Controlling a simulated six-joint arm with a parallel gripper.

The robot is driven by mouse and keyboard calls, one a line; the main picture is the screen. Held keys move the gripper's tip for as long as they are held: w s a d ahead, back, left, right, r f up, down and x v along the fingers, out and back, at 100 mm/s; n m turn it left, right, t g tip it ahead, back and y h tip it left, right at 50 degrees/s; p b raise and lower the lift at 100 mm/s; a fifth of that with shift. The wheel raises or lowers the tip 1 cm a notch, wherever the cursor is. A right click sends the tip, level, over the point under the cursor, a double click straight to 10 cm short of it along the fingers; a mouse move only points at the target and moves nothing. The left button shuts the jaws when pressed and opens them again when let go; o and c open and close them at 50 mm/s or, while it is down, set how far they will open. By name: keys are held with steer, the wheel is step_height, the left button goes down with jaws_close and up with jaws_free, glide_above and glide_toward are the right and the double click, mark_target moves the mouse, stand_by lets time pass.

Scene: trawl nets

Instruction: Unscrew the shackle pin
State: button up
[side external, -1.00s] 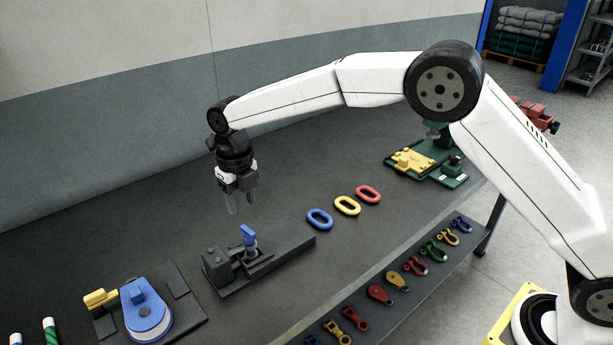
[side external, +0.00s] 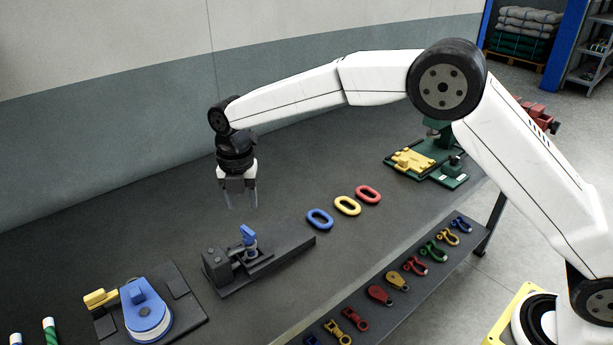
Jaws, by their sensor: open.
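My gripper (side external: 242,201) is open and empty, pointing down with its two fingers apart. It hangs in the air above a dark fixture (side external: 285,252) on the bench, and in the picture its fingertips are a little above the blue part. The shackle pin (side external: 248,236) appears to be the upright blue piece with a flat head and a paler lower section, standing in the fixture. My gripper does not touch it. The shackle body and the pin's threads are too small to make out.
Blue, yellow and red oval links (side external: 347,206) lie right of the fixture. A blue round device with a yellow handle (side external: 147,312) stands at left front. A green fixture (side external: 452,180) with a yellow part is at the far right. Several shackles and blocks lie along the front shelf (side external: 420,290).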

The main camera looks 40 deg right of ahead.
mark_target(248, 231)
steer(key=m, duration=0.7)
steer(key=shift+s, duration=0.1)
steer(key=m, duration=0.6)
steer(key=shift+s+r+m, duration=0.1)
steer(key=shift+m, duration=0.3)
steer(key=m, duration=0.6)
steer(key=shift+s+m, duration=0.15)
steer(key=shift+m, duration=0.25)
steer(key=m, duration=0.6)
steer(key=shift+r, duration=0.1)
steer(key=shift+s, duration=0.1)
steer(key=shift+f, duration=3.9)
jaws_close()
